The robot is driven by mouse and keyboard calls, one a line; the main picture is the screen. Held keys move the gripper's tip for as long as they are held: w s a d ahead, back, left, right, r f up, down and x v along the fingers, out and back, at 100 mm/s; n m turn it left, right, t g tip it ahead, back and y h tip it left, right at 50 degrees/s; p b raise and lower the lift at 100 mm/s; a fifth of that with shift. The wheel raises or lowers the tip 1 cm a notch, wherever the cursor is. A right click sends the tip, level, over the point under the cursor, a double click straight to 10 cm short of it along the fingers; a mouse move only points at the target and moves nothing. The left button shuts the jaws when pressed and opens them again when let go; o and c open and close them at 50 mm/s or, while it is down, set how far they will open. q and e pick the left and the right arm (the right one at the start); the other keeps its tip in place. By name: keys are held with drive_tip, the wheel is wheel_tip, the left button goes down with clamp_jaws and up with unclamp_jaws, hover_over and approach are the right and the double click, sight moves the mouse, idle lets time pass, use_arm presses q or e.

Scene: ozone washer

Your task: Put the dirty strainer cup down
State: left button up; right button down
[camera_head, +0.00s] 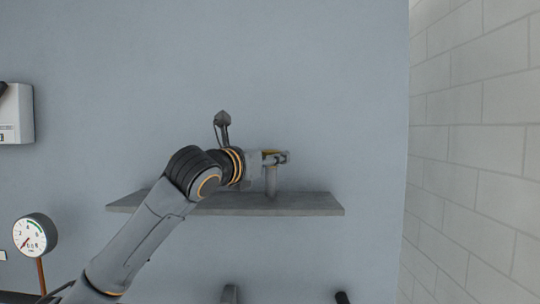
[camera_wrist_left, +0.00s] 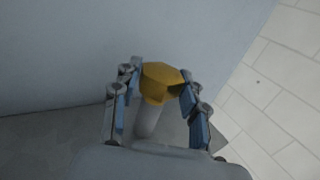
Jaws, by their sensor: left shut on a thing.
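The strainer cup has a yellow hexagonal top (camera_wrist_left: 163,78) and a pale grey cylindrical body, which hangs upright below my left gripper (camera_head: 280,157) in the head view (camera_head: 270,181). My left gripper is shut on the cup near its top, with one finger on each side in the wrist view. The cup is over the grey wall shelf (camera_head: 315,204), right of its middle. Its lower end appears at the shelf's top surface; I cannot tell whether it touches. My right gripper is not in view.
The shelf's right part looks bare; my left arm covers some of its left part. A pale brick wall (camera_head: 475,140) stands to the right. A round gauge (camera_head: 36,234) and a white box (camera_head: 16,114) are at the left. Two dark parts show at the bottom edge.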

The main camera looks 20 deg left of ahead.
use_arm(q)
drive_tip(key=shift+f, duration=0.3)
drive_tip(key=o, duration=1.2)
drive_tip(key=shift+f, duration=0.1)
drive_tip(key=shift+s+a, duration=0.1)
drive_tip(key=shift+s, duration=0.1)
drive_tip(key=b+v, duration=0.4)
drive_tip(key=v, duration=0.7)
drive_tip(key=shift+s+b, duration=0.3)
drive_tip(key=shift+b, duration=0.05)
